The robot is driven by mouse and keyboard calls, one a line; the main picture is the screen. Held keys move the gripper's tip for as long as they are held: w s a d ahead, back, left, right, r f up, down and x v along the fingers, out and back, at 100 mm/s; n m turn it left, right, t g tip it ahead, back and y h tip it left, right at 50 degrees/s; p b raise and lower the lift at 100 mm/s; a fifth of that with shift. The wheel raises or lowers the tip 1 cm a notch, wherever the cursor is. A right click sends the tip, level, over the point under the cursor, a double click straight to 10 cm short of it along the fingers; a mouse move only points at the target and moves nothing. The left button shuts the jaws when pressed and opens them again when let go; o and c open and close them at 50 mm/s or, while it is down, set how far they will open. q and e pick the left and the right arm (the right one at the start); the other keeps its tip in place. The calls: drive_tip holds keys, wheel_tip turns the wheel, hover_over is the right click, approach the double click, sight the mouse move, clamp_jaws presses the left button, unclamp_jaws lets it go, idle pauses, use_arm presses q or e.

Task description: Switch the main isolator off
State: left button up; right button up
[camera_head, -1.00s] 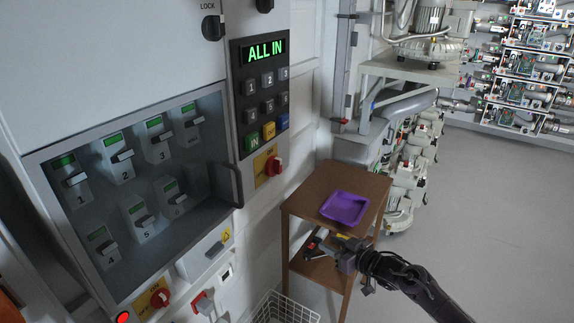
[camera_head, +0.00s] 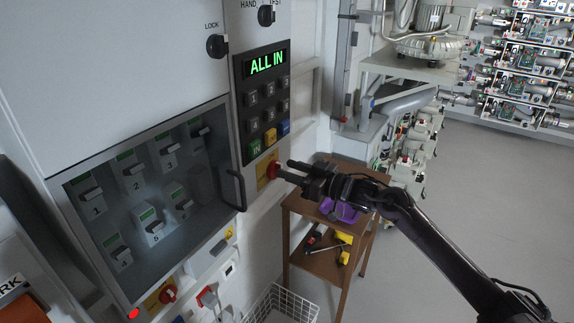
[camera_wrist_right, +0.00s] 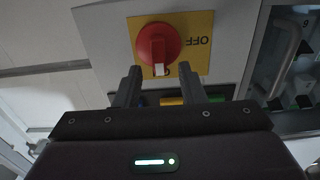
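A red rotary switch knob (camera_head: 273,170) sits on a yellow plate (camera_head: 262,183) below the keypad panel, partly hidden by my right gripper in the head view. The right wrist view shows this red knob (camera_wrist_right: 157,44), with a white-marked grip, on its yellow plate (camera_wrist_right: 199,24) reading OFF. My right gripper (camera_head: 284,169) is open and empty, pointing at the knob. In the wrist view its two fingertips (camera_wrist_right: 160,68) are apart, either side of the knob's lower end; I cannot tell whether they touch it. My left gripper is not in view.
The display (camera_head: 266,61) reads ALL IN above the keypad. A second red knob (camera_head: 168,294) on yellow sits under the glazed cabinet. The cabinet's door handle (camera_head: 236,190) stands out left of my gripper. A brown stand (camera_head: 318,262) and wire basket (camera_head: 283,301) are below.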

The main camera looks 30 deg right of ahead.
sight(273, 175)
drive_tip(key=shift+x, duration=0.8)
drive_tip(key=shift+c, duration=0.5)
clamp_jaws()
drive_tip(key=n+b, duration=0.4)
drive_tip(key=a+f+n+b, duration=0.1)
drive_tip(key=n+b, duration=0.4)
drive_tip(key=s+n+b, duration=0.1)
drive_tip(key=n+b, duration=0.4)
drive_tip(key=shift+a+f, duration=0.15)
drive_tip(key=shift+f, duration=0.25)
drive_tip(key=shift+a+f+n+b, duration=0.1)
drive_tip(key=shift+n+b, duration=1.85)
drive_tip(key=shift+n, duration=0.15)
